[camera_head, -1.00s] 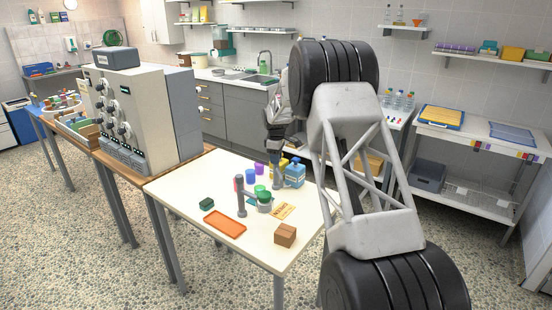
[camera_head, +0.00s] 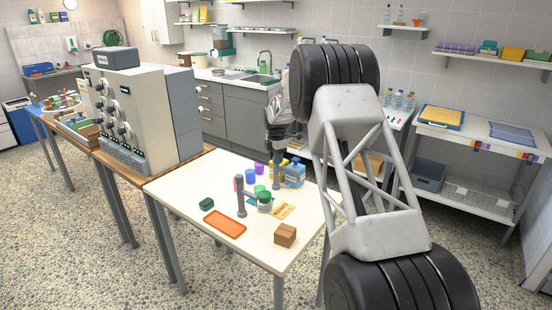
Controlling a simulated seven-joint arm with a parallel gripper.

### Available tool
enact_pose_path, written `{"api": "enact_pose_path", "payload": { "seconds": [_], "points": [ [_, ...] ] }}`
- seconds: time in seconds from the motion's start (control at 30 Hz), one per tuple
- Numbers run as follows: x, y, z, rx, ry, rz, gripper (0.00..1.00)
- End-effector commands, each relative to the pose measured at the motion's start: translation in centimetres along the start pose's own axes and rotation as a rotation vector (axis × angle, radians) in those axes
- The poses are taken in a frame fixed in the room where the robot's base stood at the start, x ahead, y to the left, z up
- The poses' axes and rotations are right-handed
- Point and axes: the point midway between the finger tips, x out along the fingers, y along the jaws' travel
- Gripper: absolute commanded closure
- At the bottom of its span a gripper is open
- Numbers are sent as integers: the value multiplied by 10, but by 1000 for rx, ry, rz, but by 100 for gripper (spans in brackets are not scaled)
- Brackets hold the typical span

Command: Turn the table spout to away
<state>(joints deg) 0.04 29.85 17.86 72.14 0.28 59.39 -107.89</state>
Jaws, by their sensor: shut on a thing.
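The table spout (camera_head: 240,198) is a grey upright post with a red mark near its top, on the white table (camera_head: 190,205). Its side arm seems to point right, toward a green-topped grey cup (camera_head: 264,200). My gripper (camera_head: 275,186) points down just behind and right of that cup, on the far side from the camera. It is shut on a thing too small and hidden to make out. I cannot tell whether it touches the spout's arm.
A smaller green piece (camera_head: 259,188), purple cups (camera_head: 251,169) and a blue bottle (camera_head: 294,174) stand close around my gripper. An orange tray (camera_head: 225,226), a dark green block (camera_head: 206,204), a yellow card (camera_head: 283,211) and a brown box (camera_head: 285,235) lie nearer. The table's left part is clear.

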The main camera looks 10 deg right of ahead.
Motion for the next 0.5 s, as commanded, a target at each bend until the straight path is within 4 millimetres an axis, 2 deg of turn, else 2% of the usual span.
{"api": "enact_pose_path", "payload": {
  "seconds": [0.47, 0.5],
  "points": [
    [-1, 0, 0, -22, 0, 1, 100],
    [-1, 0, 0, -22, 0, 1, 64]
  ]
}}
